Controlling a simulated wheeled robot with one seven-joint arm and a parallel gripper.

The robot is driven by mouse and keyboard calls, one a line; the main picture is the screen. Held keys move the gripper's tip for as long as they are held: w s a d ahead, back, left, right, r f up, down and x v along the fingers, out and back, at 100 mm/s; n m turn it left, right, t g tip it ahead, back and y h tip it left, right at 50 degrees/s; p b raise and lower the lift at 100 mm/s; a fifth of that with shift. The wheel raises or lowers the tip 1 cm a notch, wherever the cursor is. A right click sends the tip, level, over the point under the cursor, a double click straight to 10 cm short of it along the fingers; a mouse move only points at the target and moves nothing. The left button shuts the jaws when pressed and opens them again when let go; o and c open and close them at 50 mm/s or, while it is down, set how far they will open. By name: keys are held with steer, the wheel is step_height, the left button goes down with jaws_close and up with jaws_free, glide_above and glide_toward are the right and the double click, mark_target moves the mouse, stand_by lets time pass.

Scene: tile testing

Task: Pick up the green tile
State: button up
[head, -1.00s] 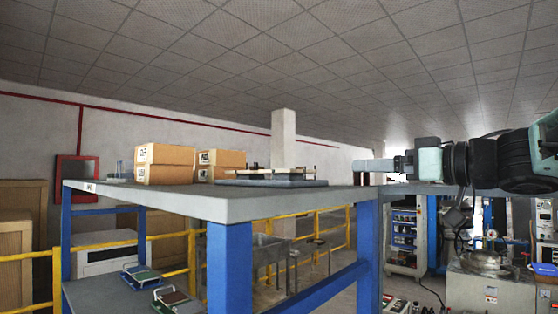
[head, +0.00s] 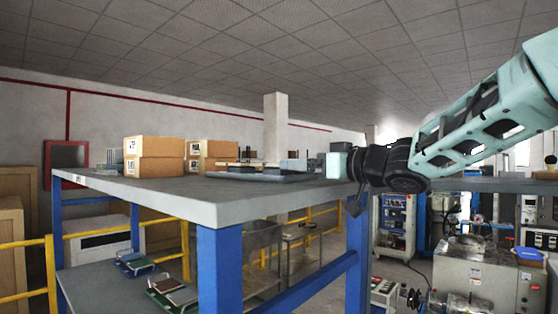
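The green tile (head: 134,264) seems to be the small dark green flat piece in a blue-framed tray on the lower shelf, at the lower left of the head view. It is small and dark, so its edges are unclear. My arm reaches in from the right, at about the height of the table's top.
A blue-legged table (head: 150,195) with a grey top stands over the lower shelf (head: 85,290). A green tray (head: 168,290) with a dark red piece sits near the blue one. Cardboard boxes (head: 155,157) stand on top. Yellow rails (head: 28,240) run behind and to the left.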

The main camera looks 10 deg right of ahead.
steer(key=shift+x, duration=1.35)
steer(key=c, duration=0.8)
steer(key=shift+c, duration=0.2)
